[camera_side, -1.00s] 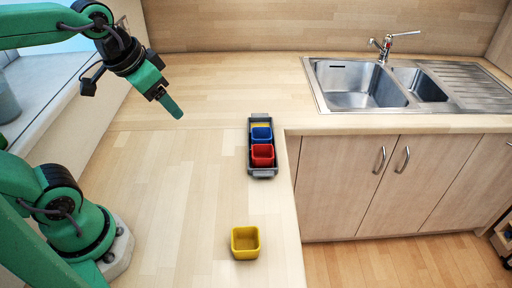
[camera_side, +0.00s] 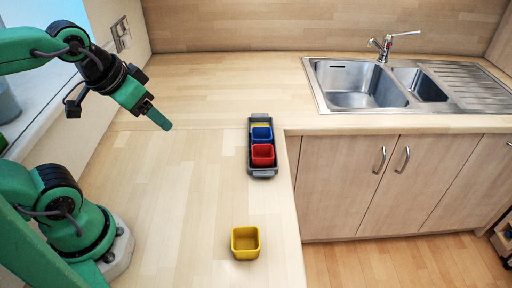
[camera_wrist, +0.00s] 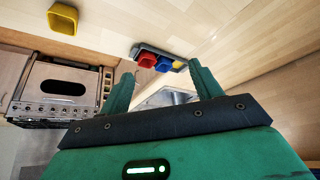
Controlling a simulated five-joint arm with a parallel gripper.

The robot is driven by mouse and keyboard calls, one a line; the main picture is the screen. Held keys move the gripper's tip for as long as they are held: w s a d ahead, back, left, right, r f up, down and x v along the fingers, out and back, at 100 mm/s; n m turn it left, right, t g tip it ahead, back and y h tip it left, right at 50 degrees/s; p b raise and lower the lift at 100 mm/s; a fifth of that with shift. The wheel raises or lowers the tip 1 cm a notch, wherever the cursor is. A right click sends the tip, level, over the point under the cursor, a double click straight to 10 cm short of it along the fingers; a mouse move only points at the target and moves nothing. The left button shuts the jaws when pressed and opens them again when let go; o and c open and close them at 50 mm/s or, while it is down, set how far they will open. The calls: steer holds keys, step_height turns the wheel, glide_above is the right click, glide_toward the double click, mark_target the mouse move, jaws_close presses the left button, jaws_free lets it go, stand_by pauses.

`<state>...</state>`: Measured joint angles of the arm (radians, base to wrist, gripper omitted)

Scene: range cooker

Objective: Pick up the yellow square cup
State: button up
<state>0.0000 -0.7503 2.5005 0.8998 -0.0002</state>
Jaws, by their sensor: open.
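A yellow square cup (camera_side: 245,243) stands alone on the wooden worktop near the front edge of the side view. It also shows at the upper left of the wrist view (camera_wrist: 63,18). A second yellow cup (camera_side: 261,126) is in the grey tray (camera_side: 262,173), mostly hidden behind a blue cup. My gripper (camera_side: 160,121) is up in the air at the left of the side view, well away from the lone yellow cup. In the wrist view its two fingers (camera_wrist: 162,85) stand apart with nothing between them.
The tray also holds a blue cup (camera_side: 261,136) and a red cup (camera_side: 262,155). A steel sink (camera_side: 355,82) with a tap is at the back right. A range cooker (camera_wrist: 62,88) shows in the wrist view. The worktop left of the tray is clear.

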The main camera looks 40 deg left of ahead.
steer(key=o, duration=0.4)
steer(key=shift+d, duration=0.1)
steer(key=w+d+f+n+g, duration=0.1)
steer(key=d+f+n+g, duration=0.1)
steer(key=d, duration=0.5)
steer(key=d+f+n+g, duration=0.1)
steer(key=d+f+n, duration=0.3)
steer(key=d+f, duration=0.3)
steer(key=w+d+f+n+g, duration=0.1)
steer(key=d+f+n+g, duration=0.1)
steer(key=d+f, duration=0.3)
steer(key=shift+w+d+n+g, duration=0.15)
steer(key=shift+d+n, duration=0.25)
steer(key=shift+d, duration=0.7)
steer(key=shift+w+d+n+g, duration=0.15)
steer(key=shift+d+n, duration=0.25)
steer(key=shift+d, duration=0.65)
steer(key=shift+f, duration=0.1)
steer(key=shift+f, duration=1.25)
